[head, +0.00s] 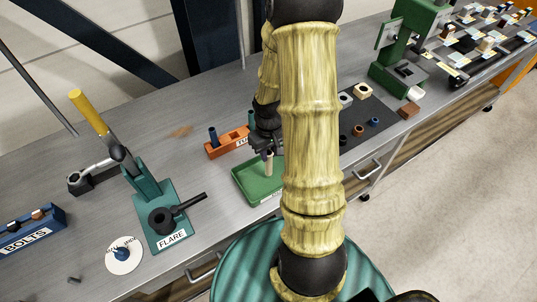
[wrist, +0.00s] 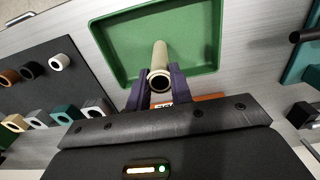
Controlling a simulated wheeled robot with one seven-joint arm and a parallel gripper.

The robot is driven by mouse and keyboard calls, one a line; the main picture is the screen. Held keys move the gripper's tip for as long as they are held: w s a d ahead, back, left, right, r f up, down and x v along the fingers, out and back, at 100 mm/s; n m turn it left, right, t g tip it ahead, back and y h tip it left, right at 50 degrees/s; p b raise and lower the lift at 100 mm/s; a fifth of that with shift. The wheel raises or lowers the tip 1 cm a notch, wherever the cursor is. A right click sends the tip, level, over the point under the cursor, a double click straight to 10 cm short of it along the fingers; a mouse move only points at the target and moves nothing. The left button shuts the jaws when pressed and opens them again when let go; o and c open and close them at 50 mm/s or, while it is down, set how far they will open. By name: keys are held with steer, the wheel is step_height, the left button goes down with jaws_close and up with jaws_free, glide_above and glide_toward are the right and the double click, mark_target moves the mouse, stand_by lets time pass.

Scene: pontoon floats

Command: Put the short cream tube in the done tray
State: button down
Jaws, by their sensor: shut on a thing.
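The short cream tube (wrist: 160,60) is between the fingers of my gripper (wrist: 158,90), which is shut on it. In the wrist view the tube's open end faces the camera and its length lies against the green tray behind it. In the head view the cream tube (head: 269,162) hangs upright below my gripper (head: 266,150), over the green tray (head: 250,195). The tray also shows in the wrist view (wrist: 110,40), and its visible floor is empty. I cannot tell whether the tube touches the tray floor. My arm hides the tray's right side in the head view.
An orange rack (head: 228,143) with a dark blue tube stands behind the tray. A dark mat (head: 372,110) with several short rings lies to the right. A green flare tool (head: 160,215) stands to the left, with a blue bolts bin (head: 30,232) beyond it.

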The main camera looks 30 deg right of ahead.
step_height(320, 180, down, 2)
steer(key=shift+w, duration=0.1)
steer(key=shift+f, duration=0.1)
steer(key=c, duration=1.3)
jaws_free()
steer(key=shift+o, duration=0.2)
step_height(320, 180, up, 12)
steer(key=shift+b, duration=0.3)
steer(key=shift+a, duration=0.1)
